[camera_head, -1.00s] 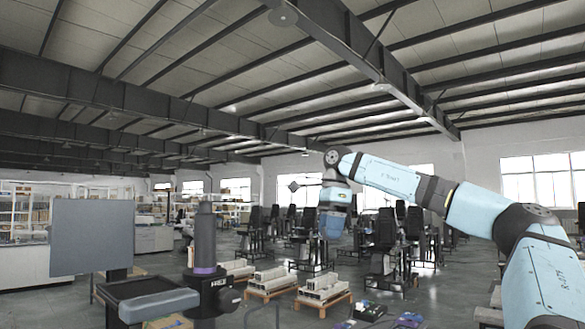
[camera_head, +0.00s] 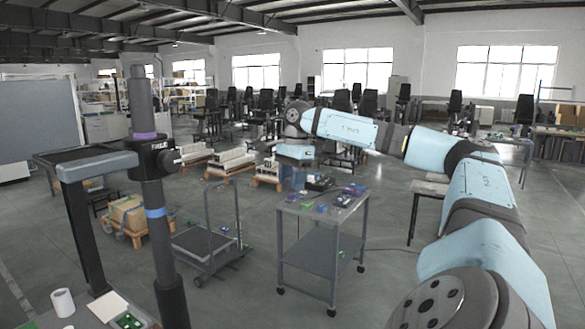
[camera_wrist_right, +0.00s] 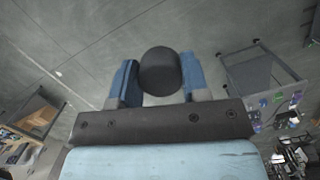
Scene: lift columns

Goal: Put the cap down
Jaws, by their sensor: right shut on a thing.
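The cap is a dark round piece (camera_wrist_right: 160,72) between the two blue fingers of my right gripper in the right wrist view. My right gripper (camera_head: 297,180) is shut on it and holds it in the air, pointing down over the open floor. In the head view the gripper appears in front of the left end of a grey cart, and I cannot make out the cap there. My left gripper is not in view.
A dark lift column (camera_head: 152,190) with purple and blue rings stands at left beside a black-topped stand (camera_head: 85,155). A grey cart (camera_head: 318,250) carries several small parts. A flat trolley (camera_head: 205,245) stands left of it. Clear floor lies in front.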

